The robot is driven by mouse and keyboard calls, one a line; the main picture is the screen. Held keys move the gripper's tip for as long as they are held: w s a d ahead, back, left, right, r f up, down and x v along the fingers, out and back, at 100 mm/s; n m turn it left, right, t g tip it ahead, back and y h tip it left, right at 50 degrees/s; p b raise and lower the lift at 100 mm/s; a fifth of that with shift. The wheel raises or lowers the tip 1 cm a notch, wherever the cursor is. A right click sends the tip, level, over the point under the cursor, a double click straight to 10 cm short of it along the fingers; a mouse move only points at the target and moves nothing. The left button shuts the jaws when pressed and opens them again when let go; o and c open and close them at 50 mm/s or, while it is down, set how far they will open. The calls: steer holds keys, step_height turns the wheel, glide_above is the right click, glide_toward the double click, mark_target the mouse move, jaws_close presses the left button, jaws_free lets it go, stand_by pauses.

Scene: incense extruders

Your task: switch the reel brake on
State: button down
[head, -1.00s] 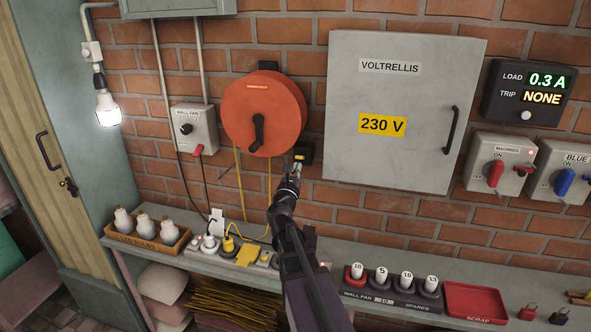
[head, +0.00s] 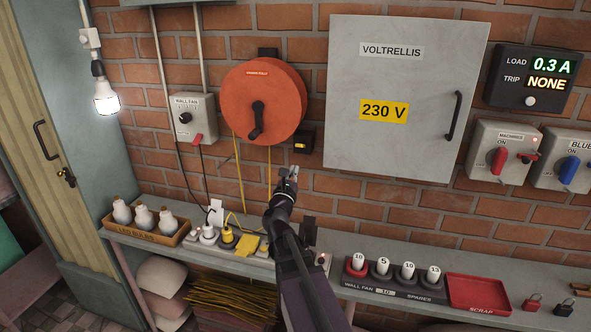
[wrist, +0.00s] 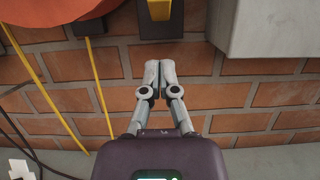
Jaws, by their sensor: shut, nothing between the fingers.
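The orange-red cable reel (head: 281,88) with a black crank hangs on the brick wall. At its lower right is a small black switch box (head: 307,134) with a yellow rocker (head: 301,144), which I take for the reel brake. Whether it is on or off I cannot tell. In the wrist view the yellow rocker (wrist: 159,9) is cut off by the top edge. My gripper (head: 290,172) is just below the switch box and apart from it. In the wrist view its two fingers (wrist: 152,72) are together with nothing between them.
The grey 230 V cabinet (head: 393,145) stands out from the wall right of the switch box. Yellow cords (head: 239,175) hang from the reel to my gripper's left. The shelf below holds a power strip (head: 238,240) and a rack of fuses (head: 395,284). Bare brick surrounds my gripper.

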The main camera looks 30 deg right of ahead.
steer(key=s+a+r+p, duration=0.1)
steer(key=s+a, duration=0.4)
steer(key=s, duration=0.1)
steer(key=shift+a+r, duration=0.3)
steer(key=shift+r, duration=0.05)
stand_by(0.3)
steer(key=w+a+f+n+y, duration=0.2)
steer(key=a+f+n+y, duration=0.3)
steer(key=n, duration=0.4)
steer(key=w+a+f+n+g+y, duration=0.1)
steer(key=a+f+n+y, duration=0.1)
steer(key=a+n+y, duration=0.6)
steer(key=w+a+f+n+y, duration=0.2)
steer(key=a+f+n+y, duration=0.2)
steer(key=n, duration=0.7)
steer(key=s+a+f+n+g, duration=0.3)
steer(key=s+f+n+g, duration=0.3)
steer(key=f+n+g, duration=0.15)
steer(key=s+d+f+n+g+h, duration=0.1)
steer(key=s+f+n+g, duration=0.1)
steer(key=s, duration=0.4)
steer(key=s+d+f+n+g+h, duration=0.1)
steer(key=s+f+n+g, duration=0.2)
steer(key=s+n+g, duration=0.2)
steer(key=shift+s+d+n+h+p, duration=0.3)
steer(key=shift+s+d+n+p, duration=0.1)
steer(key=shift+n, duration=0.65)
